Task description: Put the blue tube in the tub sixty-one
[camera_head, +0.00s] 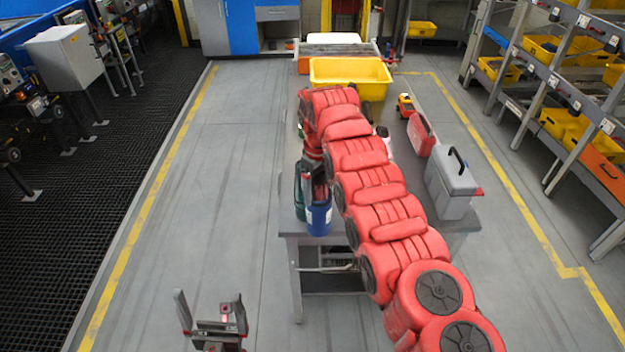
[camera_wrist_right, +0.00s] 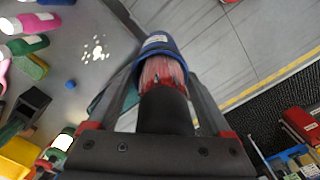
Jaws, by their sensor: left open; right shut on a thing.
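The blue tube (camera_head: 318,218) is held upright at the left edge of the grey table, by my right gripper (camera_head: 315,182). In the right wrist view my right gripper (camera_wrist_right: 162,80) has a finger on each side of the blue tube (camera_wrist_right: 158,43), which has a white label near its rim. My left gripper (camera_head: 211,318) is open and empty, low in front of the table over the floor. I cannot read the number sixty-one on any tub.
A grey toolbox (camera_head: 452,185) and a red case (camera_head: 421,134) sit on the table's right side. A green bottle (camera_head: 299,192) is close beside the blue tube. Shelves with yellow bins (camera_head: 541,47) stand at right. My right arm covers much of the table.

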